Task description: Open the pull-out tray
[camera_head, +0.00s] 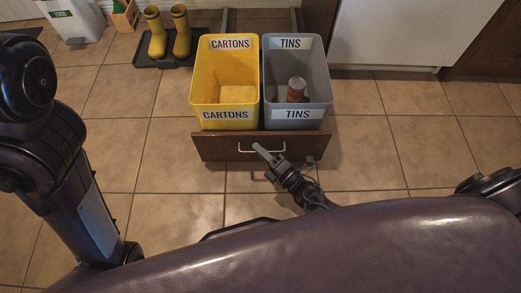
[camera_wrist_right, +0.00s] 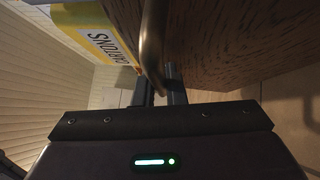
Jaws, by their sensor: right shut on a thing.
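The pull-out tray has a brown wooden front (camera_head: 216,147) with a metal bar handle (camera_head: 247,151), and it stands out over the tiled floor. It carries a yellow bin (camera_head: 226,73) marked CARTONS and a grey bin (camera_head: 317,90) marked TINS. My right gripper (camera_head: 265,152) is at the handle, shut on it. In the right wrist view the handle (camera_wrist_right: 152,45) runs down between the gripper's fingers (camera_wrist_right: 158,88), close to the wooden front (camera_wrist_right: 215,40). My left arm is at the left of the head view, but its gripper is out of sight.
A tin (camera_head: 296,90) stands in the grey bin. Yellow boots (camera_head: 181,32) stand on a dark mat (camera_head: 147,57) at the back left. A white cabinet panel (camera_head: 395,35) is at the back right. The tiled floor either side of the tray is clear.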

